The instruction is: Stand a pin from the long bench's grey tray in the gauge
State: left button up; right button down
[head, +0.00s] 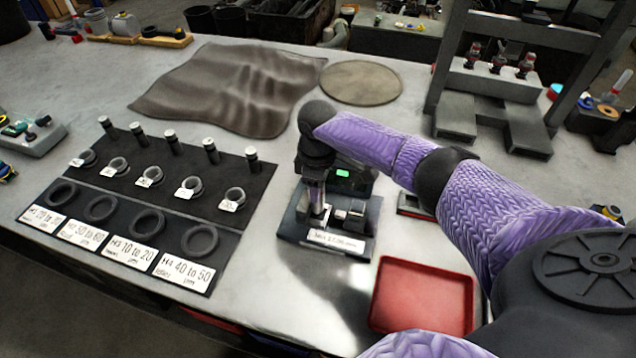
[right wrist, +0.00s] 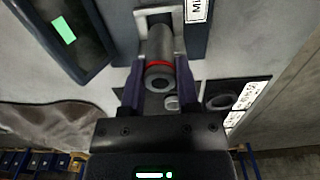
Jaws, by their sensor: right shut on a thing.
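The gauge (head: 349,215) stands on the bench at the middle of the head view, with a small green display and a white label on its front. My right gripper (head: 317,204) points down over its left part. In the right wrist view my right gripper (right wrist: 160,72) is shut on a grey cylindrical pin (right wrist: 160,45) with a red band and a hollow near end. The pin's far end is at a pale square seat (right wrist: 143,24) on the gauge; I cannot tell how deep it sits. A grey tray (head: 45,138) with small parts shows at the left edge. My left gripper is not in view.
A black mat (head: 130,190) left of the gauge holds several standing pins, rings and labels. An empty red tray (head: 422,296) lies at the front right. A dark cloth (head: 230,85), a round mat (head: 361,82) and a grey press frame (head: 500,100) stand behind.

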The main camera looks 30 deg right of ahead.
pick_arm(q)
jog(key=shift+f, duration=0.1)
pick_arm(e)
jog(key=shift+f, duration=0.2)
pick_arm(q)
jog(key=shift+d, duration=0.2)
pick_arm(e)
jog(key=shift+f, duration=0.1)
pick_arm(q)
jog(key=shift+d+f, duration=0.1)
pick_arm(e)
jog(key=shift+f, duration=0.15)
jog(key=shift+f, duration=0.25)
pick_arm(q)
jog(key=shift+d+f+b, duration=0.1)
jog(key=shift+b, duration=0.2)
pick_arm(e)
jog(key=shift+f, duration=0.1)
jog(key=shift+f, duration=0.1)
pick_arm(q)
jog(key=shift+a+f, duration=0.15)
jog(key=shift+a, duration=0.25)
pick_arm(e)
jog(key=shift+f, duration=0.4)
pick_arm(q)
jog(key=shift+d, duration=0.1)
